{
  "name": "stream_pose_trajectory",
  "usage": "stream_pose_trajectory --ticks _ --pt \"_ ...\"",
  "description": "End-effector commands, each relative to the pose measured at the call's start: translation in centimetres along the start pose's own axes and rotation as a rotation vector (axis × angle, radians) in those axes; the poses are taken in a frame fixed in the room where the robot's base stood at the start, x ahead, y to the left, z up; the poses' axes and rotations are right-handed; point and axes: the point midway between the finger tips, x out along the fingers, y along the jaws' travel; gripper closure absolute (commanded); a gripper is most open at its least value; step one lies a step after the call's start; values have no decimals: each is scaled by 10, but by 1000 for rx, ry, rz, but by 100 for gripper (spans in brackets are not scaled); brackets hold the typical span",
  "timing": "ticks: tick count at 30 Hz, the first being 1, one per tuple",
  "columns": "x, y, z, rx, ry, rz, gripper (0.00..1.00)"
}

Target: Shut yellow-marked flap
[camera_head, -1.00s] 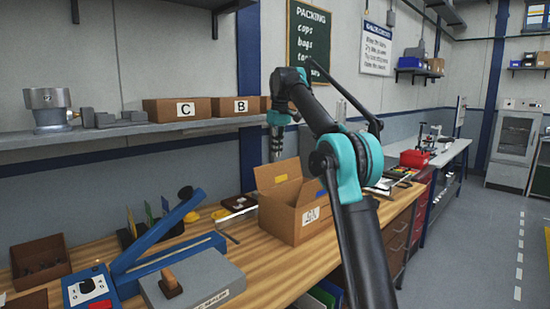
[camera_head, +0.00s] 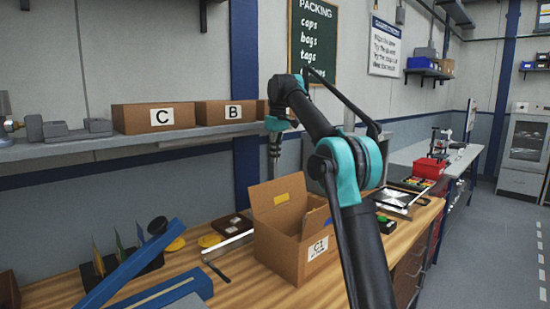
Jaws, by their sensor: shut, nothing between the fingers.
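An open cardboard box (camera_head: 279,251) with a white label stands on the wooden bench. Another flap with a blue mark shows at the right, partly behind my arm. My gripper (camera_head: 273,176) is shut and empty, pointing down. In the picture it is just above the top edge of the yellow-marked flap. I cannot tell its exact depth or whether it touches the flap.
A shelf (camera_head: 60,146) with cartons C (camera_head: 130,118) and B (camera_head: 207,112) runs along the wall behind. A blue lever tool (camera_head: 140,266) lies at front left. A dark holder, yellow discs and a metal bar lie left of the box. Trays lie at right.

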Motion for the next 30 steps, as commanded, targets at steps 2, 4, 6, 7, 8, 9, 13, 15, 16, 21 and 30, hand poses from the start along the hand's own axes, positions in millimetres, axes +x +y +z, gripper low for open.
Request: stream_pose_trajectory --ticks 2,4,6,7,8,9,13,15,16,21,30 --pt "13 0 0 0 0 0 100" --pt "24 0 0 0 0 0 100" --pt "35 0 0 0 0 0 100" --pt "40 0 0 0 0 0 100" --pt "45 0 0 0 0 0 100" --pt "50 0 0 0 0 0 100" --pt "66 0 0 0 0 0 100" --pt "72 0 0 0 0 0 100" --pt "74 0 0 0 0 0 100" --pt "79 0 0 0 0 0 100" --pt "79 0 0 0 0 0 100"
